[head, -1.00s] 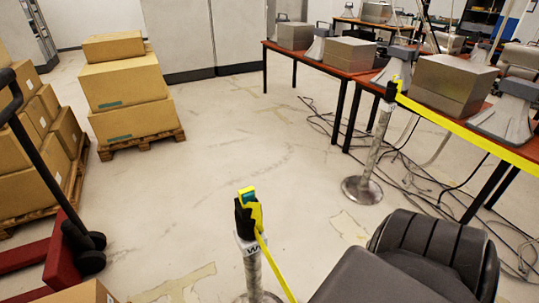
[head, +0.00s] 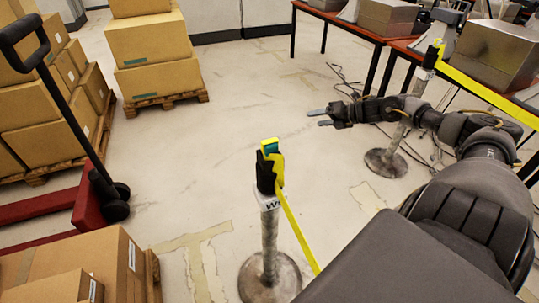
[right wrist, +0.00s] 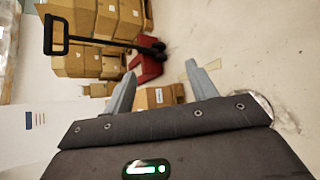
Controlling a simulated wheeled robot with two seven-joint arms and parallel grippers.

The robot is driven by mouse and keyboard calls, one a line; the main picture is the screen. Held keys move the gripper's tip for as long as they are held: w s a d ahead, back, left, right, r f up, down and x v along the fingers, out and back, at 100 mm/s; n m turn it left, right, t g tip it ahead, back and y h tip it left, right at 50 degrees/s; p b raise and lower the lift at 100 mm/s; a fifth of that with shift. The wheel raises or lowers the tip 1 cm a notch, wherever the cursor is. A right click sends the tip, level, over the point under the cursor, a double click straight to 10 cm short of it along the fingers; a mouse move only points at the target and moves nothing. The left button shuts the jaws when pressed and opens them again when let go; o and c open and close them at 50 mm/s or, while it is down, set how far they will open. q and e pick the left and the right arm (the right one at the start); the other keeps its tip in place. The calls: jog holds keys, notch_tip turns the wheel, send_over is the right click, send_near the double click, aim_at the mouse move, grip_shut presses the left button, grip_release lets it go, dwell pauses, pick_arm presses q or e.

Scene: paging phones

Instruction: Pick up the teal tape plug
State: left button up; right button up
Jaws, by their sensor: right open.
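The teal tape plug (head: 270,145) sits at the top of the near stanchion post (head: 268,215), on its black head with yellow tape around it. The yellow tape (head: 296,229) runs from it down toward the lower right. My right gripper (head: 317,118) is open and empty, up and to the right of the plug and apart from it. In the right wrist view its two fingers (right wrist: 163,85) are spread with nothing between them; I do not make out the plug there. My left gripper is not in view.
A second stanchion (head: 398,125) with yellow tape stands behind my right arm, near tables (head: 370,35) with metal boxes. A red pallet jack (head: 90,195) and stacked cartons (head: 150,55) stand on the left. Cartons (head: 75,265) fill the lower left. The middle floor is clear.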

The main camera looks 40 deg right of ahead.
jog(key=w+a+r+n+g+y, duration=0.1)
jog(key=a+r+n+y, duration=0.1)
jog(key=a+r+n, duration=0.55)
notch_tip(320, 180, up, 13)
jog(key=n+g+h+b, duration=0.25)
jog(key=n+g, duration=0.65)
jog(key=n, duration=0.5)
send_over(270, 141)
jog(key=s+d, duration=0.2)
jog(key=d, duration=0.2)
jog(key=shift+y, duration=0.35)
jog(key=shift+b+x, duration=0.35)
jog(key=shift+x, duration=2.65)
jog(key=x, duration=0.5)
jog(key=shift+w+a+r, duration=0.1)
jog(key=shift+a, duration=0.1)
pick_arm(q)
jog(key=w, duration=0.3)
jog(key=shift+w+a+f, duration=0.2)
pick_arm(e)
jog(key=shift+c, duration=0.5)
jog(key=c, duration=1)
